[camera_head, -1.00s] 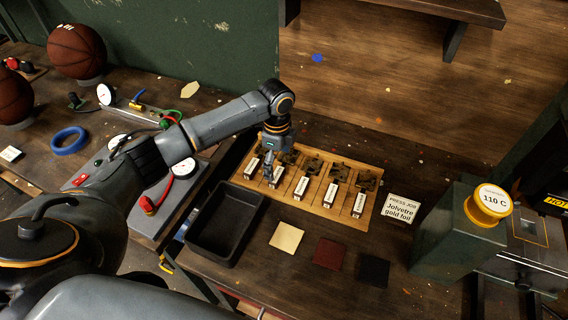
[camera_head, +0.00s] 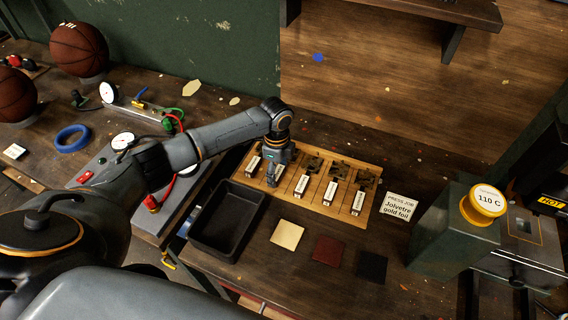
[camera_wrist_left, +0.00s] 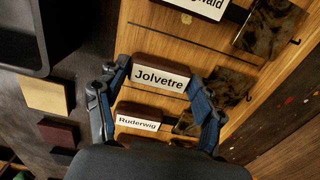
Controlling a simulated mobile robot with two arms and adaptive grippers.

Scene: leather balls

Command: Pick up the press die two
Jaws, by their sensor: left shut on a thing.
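The wooden rack (camera_head: 370,220) holds a row of several brass-and-wood dies with white name labels. My left gripper (camera_head: 271,184) is down at the second die from the left. In the left wrist view its two fingers stand on either side of the die labelled Jolvetre (camera_wrist_left: 161,77), shut on its handle. I take this as press die two. It appears to be still at its place in the rack. The Ruderwig die (camera_wrist_left: 138,124) sits beside it, partly hidden by the gripper. My right gripper is not in view.
A black tray (camera_head: 203,248) lies left of the rack. Cream (camera_head: 287,234), dark red (camera_head: 327,250) and black (camera_head: 371,266) squares lie in front.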

